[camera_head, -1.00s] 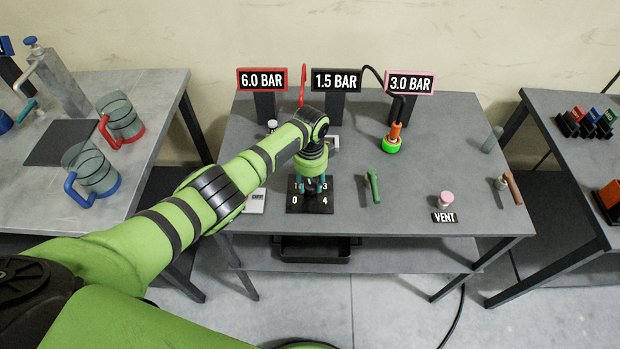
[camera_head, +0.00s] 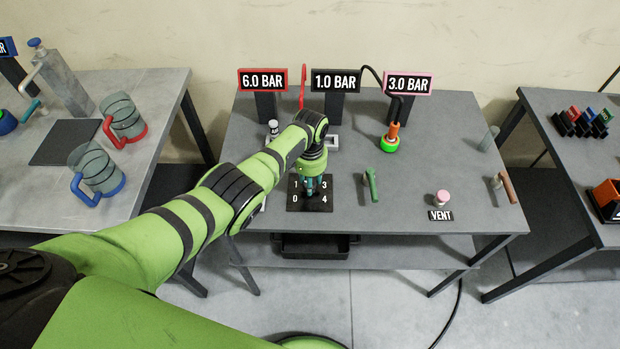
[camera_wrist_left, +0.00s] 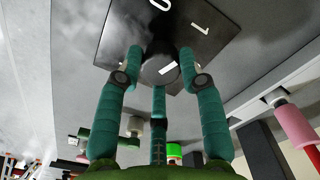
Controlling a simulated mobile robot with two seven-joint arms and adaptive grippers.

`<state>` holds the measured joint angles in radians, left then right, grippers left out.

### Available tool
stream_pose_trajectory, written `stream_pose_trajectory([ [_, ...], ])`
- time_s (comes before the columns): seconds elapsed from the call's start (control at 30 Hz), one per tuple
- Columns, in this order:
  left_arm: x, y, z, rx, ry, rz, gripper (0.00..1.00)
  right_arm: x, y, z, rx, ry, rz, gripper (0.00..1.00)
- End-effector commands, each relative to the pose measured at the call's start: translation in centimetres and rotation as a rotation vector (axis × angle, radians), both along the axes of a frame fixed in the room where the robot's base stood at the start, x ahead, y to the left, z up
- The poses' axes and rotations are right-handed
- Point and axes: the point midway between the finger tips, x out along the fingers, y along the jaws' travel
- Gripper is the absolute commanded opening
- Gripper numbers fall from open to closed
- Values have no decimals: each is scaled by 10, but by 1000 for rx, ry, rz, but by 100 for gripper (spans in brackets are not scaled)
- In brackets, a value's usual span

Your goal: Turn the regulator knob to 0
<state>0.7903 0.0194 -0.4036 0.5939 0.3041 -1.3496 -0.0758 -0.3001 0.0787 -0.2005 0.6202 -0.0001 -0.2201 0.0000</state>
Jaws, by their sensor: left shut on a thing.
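The gripper points down from above and hides the knob in the head view. In the left wrist view the dark round knob (camera_wrist_left: 158,58) sits between the teal fingers, which are shut on it. A white mark on the knob slants toward the plate side bearing the 1; the 0 is near the top edge. The middle display (camera_head: 336,80) reads 1.0 BAR. My right gripper is out of view.
Other displays read 6.0 BAR (camera_head: 262,80) and 3.0 BAR (camera_head: 408,83). A green lever (camera_head: 371,185) stands just right of the plate. A pink vent button (camera_head: 442,197) and an orange-green fitting (camera_head: 391,140) are farther right. Jugs (camera_head: 98,168) stand on the left table.

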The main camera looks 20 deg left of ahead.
Motion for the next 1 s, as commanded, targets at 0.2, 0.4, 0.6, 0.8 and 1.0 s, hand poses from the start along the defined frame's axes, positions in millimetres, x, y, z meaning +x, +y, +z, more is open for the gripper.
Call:
stream_pose_trajectory([
  [0.2, 0, -2, 1, -5, 1, 207, 6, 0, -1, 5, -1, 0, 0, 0],
  [0.4, 0, -2, 1, -5, 1, 397, 6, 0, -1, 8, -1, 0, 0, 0],
  [0.6, 0, -1, 1, -3, 0, 577, 6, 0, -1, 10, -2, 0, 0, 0],
  [0.8, 0, -1, 1, -3, 0, 727, 6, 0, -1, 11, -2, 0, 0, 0],
  [1.0, 0, 0, 0, -1, 0, 833, 6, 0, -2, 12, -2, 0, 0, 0],
])
